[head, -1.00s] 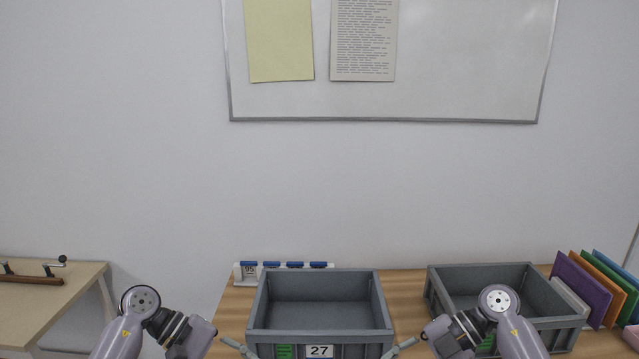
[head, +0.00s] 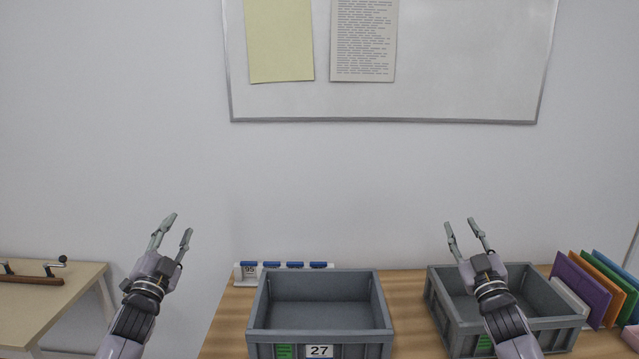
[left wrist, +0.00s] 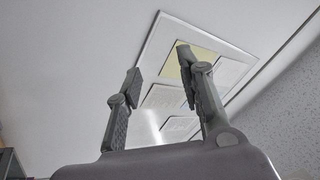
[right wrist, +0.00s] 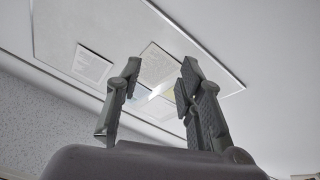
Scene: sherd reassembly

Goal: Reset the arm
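My left gripper (head: 173,236) is raised in front of the wall, left of the middle grey bin, with its fingers pointing up. It is open and empty, and the left wrist view shows a gap between its fingers (left wrist: 160,80). My right gripper (head: 463,232) is raised in front of the right grey bin and hides part of it. It is open and empty, and its spread fingers (right wrist: 158,82) also show in the right wrist view.
A grey bin (head: 319,338) marked 27 and a second grey bin (head: 440,300) stand on a wooden table (head: 408,311). Coloured folders (head: 583,288) stand at the right. A blue-and-white rack (head: 290,266) is at the back. A side table (head: 40,310) stands at the left.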

